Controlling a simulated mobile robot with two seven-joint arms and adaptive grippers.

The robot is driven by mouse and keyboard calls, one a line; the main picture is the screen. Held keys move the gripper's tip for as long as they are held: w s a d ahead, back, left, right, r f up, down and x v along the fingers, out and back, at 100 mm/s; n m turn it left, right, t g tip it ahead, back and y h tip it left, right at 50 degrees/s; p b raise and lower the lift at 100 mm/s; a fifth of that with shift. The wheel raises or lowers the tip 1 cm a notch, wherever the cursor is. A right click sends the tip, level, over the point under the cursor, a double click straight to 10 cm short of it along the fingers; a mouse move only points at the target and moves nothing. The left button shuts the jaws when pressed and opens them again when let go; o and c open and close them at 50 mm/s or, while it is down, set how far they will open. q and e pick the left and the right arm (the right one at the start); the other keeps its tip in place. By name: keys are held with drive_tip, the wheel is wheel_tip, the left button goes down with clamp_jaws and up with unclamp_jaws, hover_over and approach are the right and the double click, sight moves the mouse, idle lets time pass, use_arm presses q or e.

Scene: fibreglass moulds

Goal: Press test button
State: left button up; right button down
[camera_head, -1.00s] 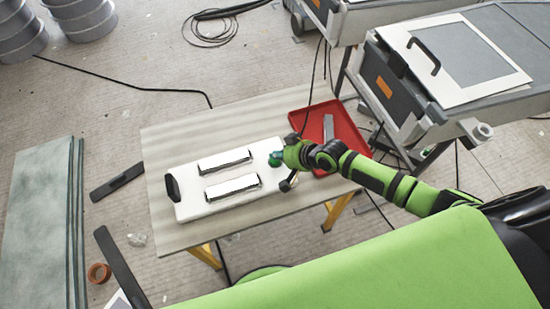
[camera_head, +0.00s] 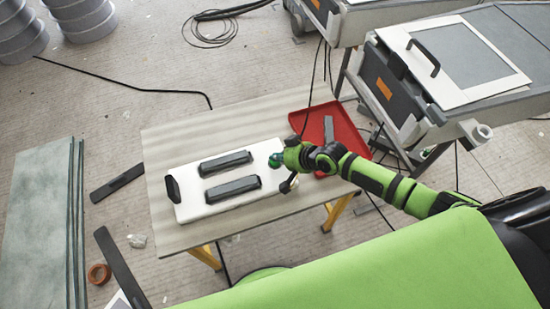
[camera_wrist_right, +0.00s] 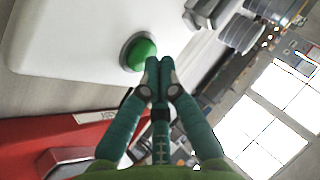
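A white box (camera_head: 188,208) with two long lamps, an upper lamp (camera_head: 225,163) and a lower lamp (camera_head: 233,188), lies on the table. Both lamps are dark. In the right wrist view the green round test button (camera_wrist_right: 141,53) sits in a grey ring near the edge of the white box. My left gripper is not in view.
The table (camera_head: 155,148) has bare board around the box. A red tray (camera_head: 345,130) with a grey item lies at its right. Carts stand at upper right, one bearing a framed panel (camera_head: 490,75). Black cables and strips lie on the floor.

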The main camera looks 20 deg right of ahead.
wheel_tip(320, 180, up, 6)
drive_tip(key=p, duration=0.6)
drive_tip(key=shift+r, duration=0.15)
idle(0.4)
